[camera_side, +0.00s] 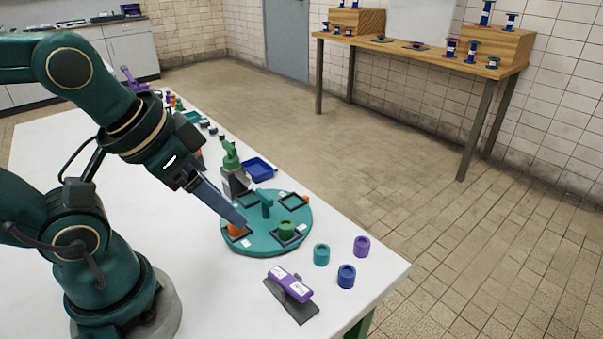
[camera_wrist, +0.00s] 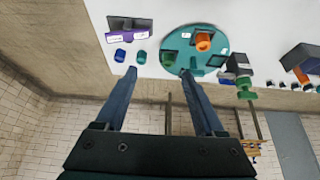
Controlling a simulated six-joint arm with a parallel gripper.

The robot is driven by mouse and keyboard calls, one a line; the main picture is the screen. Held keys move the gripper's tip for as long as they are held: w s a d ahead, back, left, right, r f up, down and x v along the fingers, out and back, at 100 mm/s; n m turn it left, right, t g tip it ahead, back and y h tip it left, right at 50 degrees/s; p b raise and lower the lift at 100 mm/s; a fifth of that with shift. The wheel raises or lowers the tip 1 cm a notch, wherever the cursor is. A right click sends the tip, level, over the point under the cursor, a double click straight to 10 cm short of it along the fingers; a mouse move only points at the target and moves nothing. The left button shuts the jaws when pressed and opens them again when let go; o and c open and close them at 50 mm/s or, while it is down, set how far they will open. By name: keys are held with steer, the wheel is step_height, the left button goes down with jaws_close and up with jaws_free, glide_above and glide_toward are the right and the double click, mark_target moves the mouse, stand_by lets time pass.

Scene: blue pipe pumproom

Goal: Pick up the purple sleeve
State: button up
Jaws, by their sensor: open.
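The purple sleeve (camera_side: 362,246) is a short, hollow-looking ring standing upright near the right end of the white table in the side view. I cannot make it out in the wrist view; the left finger may cover it. My gripper (camera_side: 241,222) appears in front of the teal turntable in the side view, well to the left of the purple sleeve and apart from it. In the wrist view my gripper (camera_wrist: 158,72) has its two blue fingers spread, with nothing held between them.
A teal sleeve (camera_side: 321,254) and a blue sleeve (camera_side: 346,276) stand near the purple one. A purple-topped grey stand (camera_side: 291,286) is in front. The teal turntable (camera_side: 265,248) carries orange and green pieces. A blue tray (camera_side: 259,169) lies behind.

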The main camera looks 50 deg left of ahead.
steer(key=w+d+r+n+t+h, duration=0.3)
steer(key=w+r+t, duration=0.6)
steer(key=w+r, duration=0.85)
steer(key=w+r+n+t+y, duration=0.2)
steer(key=w+n+y, duration=0.25)
steer(key=w, duration=0.25)
steer(key=n+g+y, duration=0.4)
steer(key=g+y, duration=0.4)
glide_above(363, 245)
steer(key=w, duration=0.1)
steer(key=f, duration=1.7)
steer(key=a+f, duration=0.1)
steer(key=f, duration=0.8)
steer(key=shift+w+f, duration=0.2)
steer(key=shift+f, duration=0.1)
steer(key=s+d+f, duration=0.1)
steer(key=f, duration=0.1)
steer(key=s+d+f+m, duration=0.1)
steer(key=f, duration=0.1)
steer(key=s+d+f+m, duration=0.1)
steer(key=s+f, duration=0.1)
steer(key=f, duration=0.1)
steer(key=shift+d+f+t, duration=0.1)
steer(key=shift+d+t, duration=0.15)
steer(key=shift+t, duration=0.15)
steer(key=shift+x, duration=2.45)
